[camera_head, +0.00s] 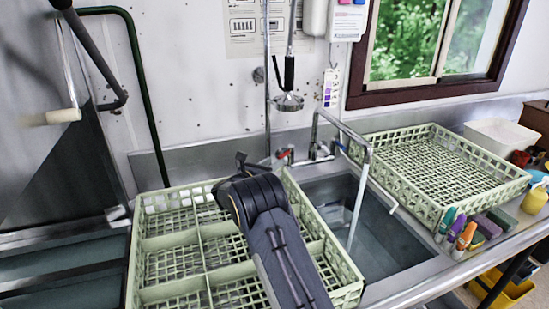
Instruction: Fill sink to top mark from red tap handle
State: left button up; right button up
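The sink (405,247) is a steel basin right of centre. A swivel spout (345,130) reaches over it, and a pale stream of water (357,210) falls from its end into the basin. The red tap handle (283,153) is a small red part at the left of the tap body, by the back wall. My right gripper (255,162) is just left of the red handle, mostly hidden behind my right wrist. I cannot tell whether it touches the handle or how far its fingers are apart. The water level and any top mark are not clear. My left gripper is out of view.
A divided green rack (150,270) lies under my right arm, left of the sink. Another green rack (437,207) stands behind and right of the sink. Bottles and sponges (480,228) line the right front edge. A spray head (289,100) hangs above the tap.

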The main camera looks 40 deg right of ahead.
aim_at(286, 153)
jog(key=x, duration=0.3)
jog(key=shift+p, duration=0.3)
grip_shut()
